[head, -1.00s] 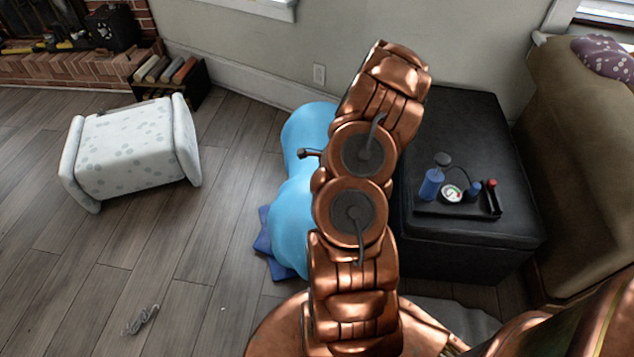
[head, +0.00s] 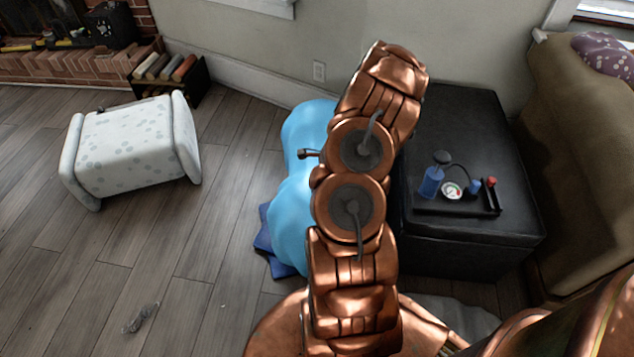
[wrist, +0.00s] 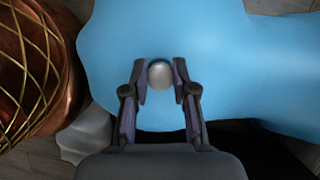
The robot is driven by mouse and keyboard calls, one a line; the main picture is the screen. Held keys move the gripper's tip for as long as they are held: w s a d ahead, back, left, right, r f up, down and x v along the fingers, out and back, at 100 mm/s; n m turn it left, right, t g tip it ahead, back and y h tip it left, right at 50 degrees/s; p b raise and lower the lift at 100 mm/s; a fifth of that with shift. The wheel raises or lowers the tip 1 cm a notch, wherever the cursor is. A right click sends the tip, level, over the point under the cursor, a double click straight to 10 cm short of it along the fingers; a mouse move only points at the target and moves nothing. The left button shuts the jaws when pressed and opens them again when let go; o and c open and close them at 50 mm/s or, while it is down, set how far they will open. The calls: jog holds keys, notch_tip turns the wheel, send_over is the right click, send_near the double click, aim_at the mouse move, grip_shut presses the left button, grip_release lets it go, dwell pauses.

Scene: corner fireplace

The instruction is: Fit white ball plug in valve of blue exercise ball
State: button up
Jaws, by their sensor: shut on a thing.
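The blue exercise ball (head: 297,205) lies on the floor left of the black ottoman, lumpy and sagging, partly hidden behind my arm. In the wrist view the blue ball (wrist: 240,65) fills most of the background. My gripper (wrist: 160,78) is over the blue surface, with one finger on each side of the round white ball plug (wrist: 159,74), and is shut on it. The plug's far end and the ball's valve cannot be made out, so I cannot tell whether the plug touches the valve. The head view hides my gripper behind the arm.
A black ottoman (head: 450,120) stands to the right, carrying a tray with a blue bottle (head: 431,182) and a gauge (head: 452,190). A blue cloth (head: 268,245) lies beside the ball. A spotted white footstool (head: 133,145) stands left. Floor between is mostly clear.

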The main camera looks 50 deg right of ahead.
jog(key=shift+f, duration=0.35)
jog(key=o, duration=1)
jog(key=shift+o, duration=0.2)
jog(key=shift+r, duration=0.1)
jog(key=v, duration=1.1)
jog(key=shift+r, duration=0.4)
